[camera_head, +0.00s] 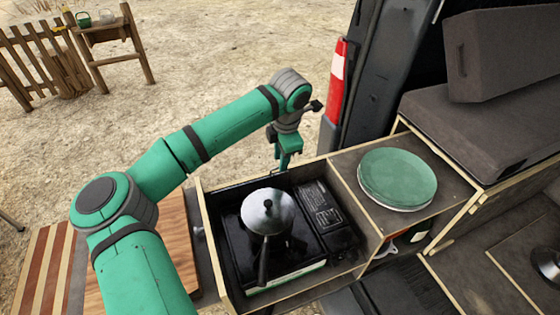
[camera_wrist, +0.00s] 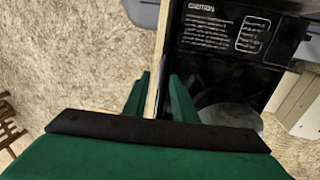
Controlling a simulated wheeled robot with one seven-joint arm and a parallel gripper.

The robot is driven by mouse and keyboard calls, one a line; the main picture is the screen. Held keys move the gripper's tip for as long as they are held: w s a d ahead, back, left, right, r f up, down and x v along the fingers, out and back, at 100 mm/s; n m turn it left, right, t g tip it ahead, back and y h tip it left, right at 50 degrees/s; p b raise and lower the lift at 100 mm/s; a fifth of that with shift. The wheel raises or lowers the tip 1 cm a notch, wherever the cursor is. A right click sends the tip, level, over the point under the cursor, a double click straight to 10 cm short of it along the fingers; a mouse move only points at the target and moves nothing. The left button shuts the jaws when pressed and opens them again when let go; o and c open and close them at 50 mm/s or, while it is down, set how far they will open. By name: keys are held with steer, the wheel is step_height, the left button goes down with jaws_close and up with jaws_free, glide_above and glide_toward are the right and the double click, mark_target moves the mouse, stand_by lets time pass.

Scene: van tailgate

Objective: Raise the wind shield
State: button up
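My gripper (camera_head: 283,160) is at the far edge of the stove box, pointing down. In the wrist view its two green fingers (camera_wrist: 160,92) stand apart, one on each side of the box's pale wooden wall edge (camera_wrist: 155,65). A thin grey strip (camera_wrist: 162,104) shows beside that edge between the fingers; it may be the wind shield, but I cannot tell for sure. No raised shield stands around the black camping stove (camera_head: 308,252). Whether the fingers touch the wall or strip is not clear.
A metal pot (camera_head: 268,212) with a dark handle sits on the stove. The van's tail light (camera_head: 338,78) and dark body stand close to the right of my gripper. Open gravel lies beyond the box.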

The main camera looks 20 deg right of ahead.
steer(key=shift+w+a+f, duration=0.1)
steer(key=shift+w+f, duration=0.15)
steer(key=shift+f, duration=0.7)
jaws_close()
stand_by(0.8)
